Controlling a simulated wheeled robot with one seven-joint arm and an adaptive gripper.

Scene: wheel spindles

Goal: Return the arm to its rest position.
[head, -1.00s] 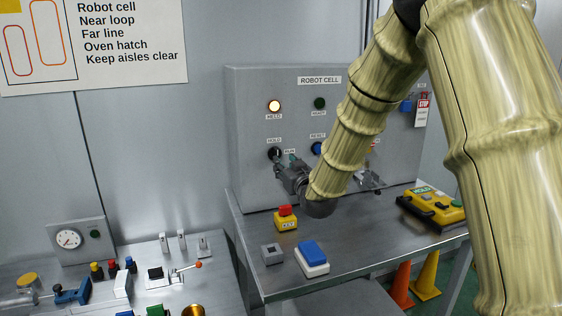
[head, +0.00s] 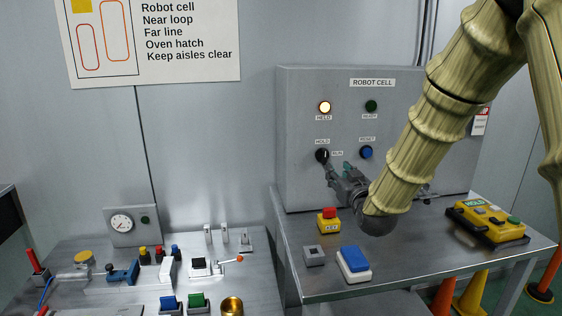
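My gripper (head: 338,170) is at the end of my bamboo-patterned arm, which reaches down from the upper right. It is in front of the grey robot cell panel (head: 299,98), just below and to the right of the black HOLD/RUN selector knob (head: 322,155). It looks slightly apart from the knob. No held object shows between the fingers. They are small and partly overlap the panel behind, so their opening is unclear. The HELD lamp (head: 325,107) glows, and the green lamp (head: 371,106) beside it is dark. The blue RESET button (head: 366,152) is left of my arm.
Below the panel, a steel table (head: 420,258) holds a yellow box with a red button (head: 329,220), a blue-topped block (head: 354,262) and a yellow HOLD pendant (head: 489,221). A bench with fixtures (head: 215,283) is at left. Orange cones (head: 472,294) stand below right.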

